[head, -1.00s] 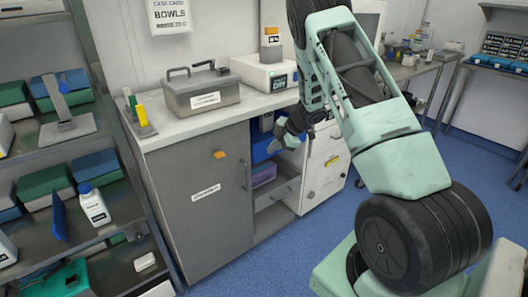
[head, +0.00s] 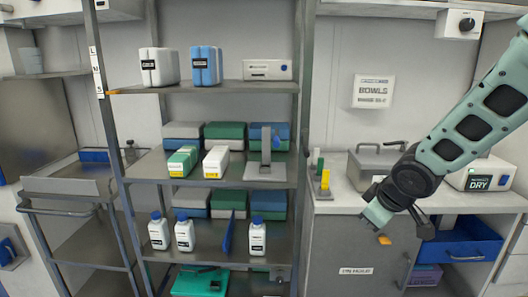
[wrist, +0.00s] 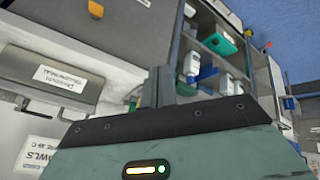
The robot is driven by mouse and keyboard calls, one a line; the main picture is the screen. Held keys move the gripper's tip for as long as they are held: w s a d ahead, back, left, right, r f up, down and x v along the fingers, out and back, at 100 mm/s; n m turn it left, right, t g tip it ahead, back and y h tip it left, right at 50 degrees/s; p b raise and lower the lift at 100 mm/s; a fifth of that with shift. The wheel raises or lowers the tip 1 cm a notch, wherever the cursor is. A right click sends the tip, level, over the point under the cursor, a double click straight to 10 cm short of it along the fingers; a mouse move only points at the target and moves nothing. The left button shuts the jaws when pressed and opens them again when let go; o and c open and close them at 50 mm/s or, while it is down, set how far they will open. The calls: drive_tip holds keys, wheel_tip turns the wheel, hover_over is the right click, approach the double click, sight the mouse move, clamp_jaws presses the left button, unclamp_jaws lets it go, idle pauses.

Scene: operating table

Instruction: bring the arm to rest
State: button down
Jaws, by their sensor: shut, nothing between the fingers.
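My arm comes in from the right of the head view, and my gripper (head: 377,213) hangs at its lower end, in front of the counter and the grey cabinet. Its teal hand is turned largely away from the head camera, so the fingertips are hard to make out there. In the wrist view my gripper (wrist: 160,86) shows its dark fingers together with nothing between them. The wrist picture is upside down, and no object is seen touching the fingers.
A grey lidded box (head: 372,166) and a white device (head: 483,176) stand on the counter behind my arm. An open blue drawer (head: 462,250) sticks out at the right. Shelving (head: 220,87) with bottles and boxes stands left. A cart (head: 65,208) is farther left.

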drive_tip(key=s+a+r+g, duration=0.1)
drive_tip(key=s+a+g, duration=0.1)
drive_tip(key=s, duration=0.8)
drive_tip(key=s+a+r+g+p, duration=0.1)
drive_tip(key=s+a+r+g, duration=0.1)
drive_tip(key=s+a, duration=0.3)
drive_tip(key=s+a+r+g+p, duration=0.1)
drive_tip(key=s+a+g, duration=0.1)
drive_tip(key=s, duration=1.2)
drive_tip(key=shift+s+a+r+m, duration=0.25)
drive_tip(key=shift+s+a+m, duration=0.15)
drive_tip(key=shift+a, duration=0.45)
drive_tip(key=shift+w, duration=0.1)
